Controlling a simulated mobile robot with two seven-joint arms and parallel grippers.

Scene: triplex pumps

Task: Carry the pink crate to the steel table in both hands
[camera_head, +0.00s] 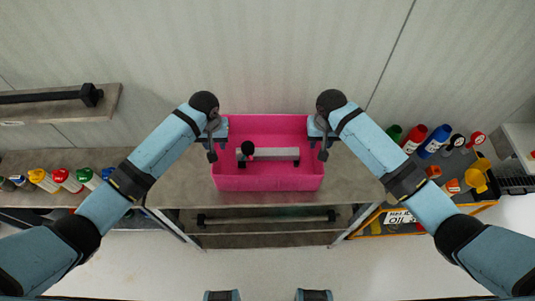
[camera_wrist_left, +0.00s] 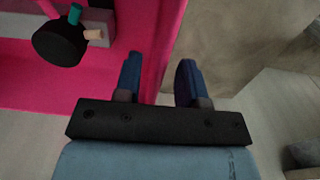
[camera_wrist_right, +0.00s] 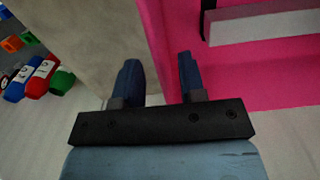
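The pink crate (camera_head: 270,183) stands level on a grey-brown bench top (camera_head: 185,190), straight ahead in the head view. Inside it lies a pale bar-shaped part with a black knob (camera_head: 280,154). My left gripper (camera_head: 213,148) is at the crate's left wall, and my right gripper (camera_head: 321,147) is at its right wall. In the left wrist view the open fingers (camera_wrist_left: 158,82) lie on either side of the crate's wall (camera_wrist_left: 160,40). In the right wrist view the open fingers (camera_wrist_right: 160,82) also straddle the wall (camera_wrist_right: 156,40). I cannot identify the steel table.
Right, bottles and yellow items (camera_head: 478,172) fill a rack; a white surface (camera_head: 520,138) is beyond. A rod (camera_head: 265,217) lies under the bench. Floor in front is clear.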

